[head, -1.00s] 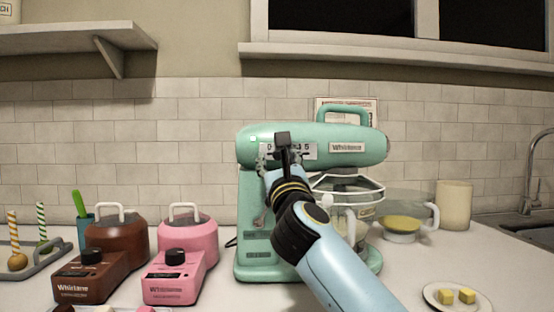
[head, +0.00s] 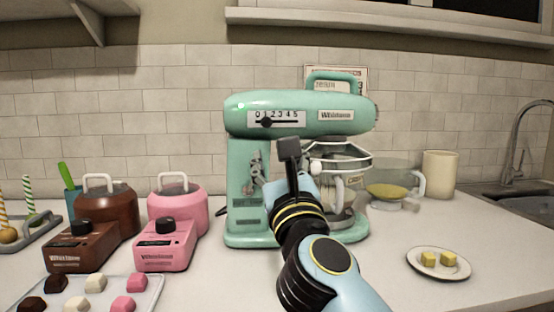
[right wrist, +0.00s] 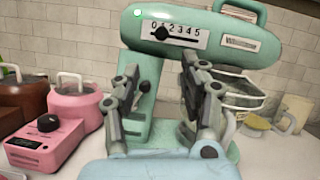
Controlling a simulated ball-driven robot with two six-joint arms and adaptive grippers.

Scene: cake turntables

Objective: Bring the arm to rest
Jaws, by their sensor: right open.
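My right arm comes in from the lower right in the head view, and its gripper (head: 287,160) is in front of the green stand mixer (head: 300,115), apart from its dial panel. In the right wrist view the gripper (right wrist: 160,95) shows two separated fingers with nothing between them. The mixer also fills the middle of the right wrist view (right wrist: 205,40). Its speed slider sits near the low end of the 0 to 5 scale, and a small green light shows beside it. A bowl with a wire guard hangs under the head, partly hidden by my arm. My left gripper is not seen.
A brown pot and machine (head: 80,245) and a pink machine (head: 165,245) stand left. A tray of sweets (head: 145,290) lies at front left. A plate with yellow cubes (head: 412,262), a glass jug (head: 412,172) and a beige canister (head: 440,172) stand right.

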